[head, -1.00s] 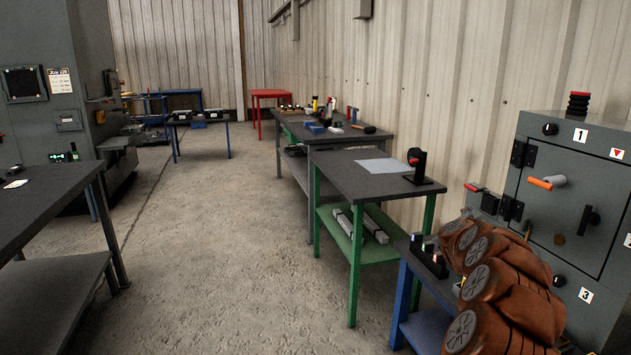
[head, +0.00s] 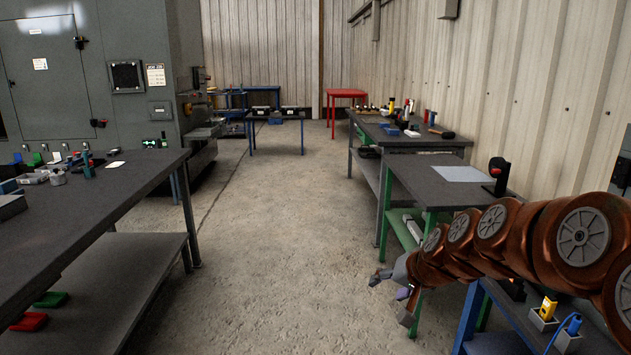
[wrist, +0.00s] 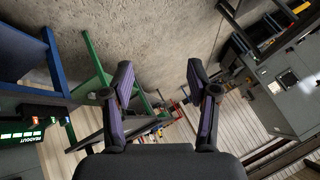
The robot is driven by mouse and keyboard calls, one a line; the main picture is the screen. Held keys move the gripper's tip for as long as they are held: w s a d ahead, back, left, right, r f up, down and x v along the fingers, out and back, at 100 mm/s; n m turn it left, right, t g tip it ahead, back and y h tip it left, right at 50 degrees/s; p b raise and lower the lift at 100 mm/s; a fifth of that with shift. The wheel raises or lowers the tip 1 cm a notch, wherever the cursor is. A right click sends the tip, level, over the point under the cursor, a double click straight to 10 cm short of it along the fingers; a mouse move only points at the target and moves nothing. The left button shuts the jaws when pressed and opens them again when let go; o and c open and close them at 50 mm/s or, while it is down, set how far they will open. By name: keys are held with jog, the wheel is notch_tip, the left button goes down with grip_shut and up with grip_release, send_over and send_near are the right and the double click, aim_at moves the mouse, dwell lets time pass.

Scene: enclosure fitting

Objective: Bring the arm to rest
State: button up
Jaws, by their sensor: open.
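My gripper (head: 392,290) is at the end of my copper-coloured arm, at the lower right of the head view. It is over the aisle floor, in front of the green-legged table (head: 440,185). In the wrist view my gripper (wrist: 160,85) shows two dark fingers spread wide apart. Nothing is between them; floor and tables show beyond. The arm reaches in from the right edge and hides part of the green-legged table and the blue-framed bench (head: 468,325).
A dark workbench (head: 95,200) with small parts stands at the left. A longer grey bench (head: 400,137) with tools stands along the right wall. A red table (head: 346,94) is at the back. The concrete aisle (head: 280,220) between is clear.

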jog(key=s+d+f+n+g+h, duration=0.1)
jog(key=s+f+g, duration=0.15)
jog(key=s, duration=1.05)
jog(key=s+f+n+g+h, duration=0.15)
jog(key=s+g, duration=0.25)
jog(key=s, duration=0.9)
jog(key=s+d+f+n+g+h, duration=0.1)
jog(key=s+f+g, duration=0.2)
jog(key=s, duration=1)
jog(key=s+p+v, duration=0.3)
jog(key=p+v, duration=1.1)
jog(key=shift+w+r, duration=0.5)
jog(key=shift+r, duration=0.1)
jog(key=shift+t, duration=0.25)
jog(key=shift+c, duration=0.3)
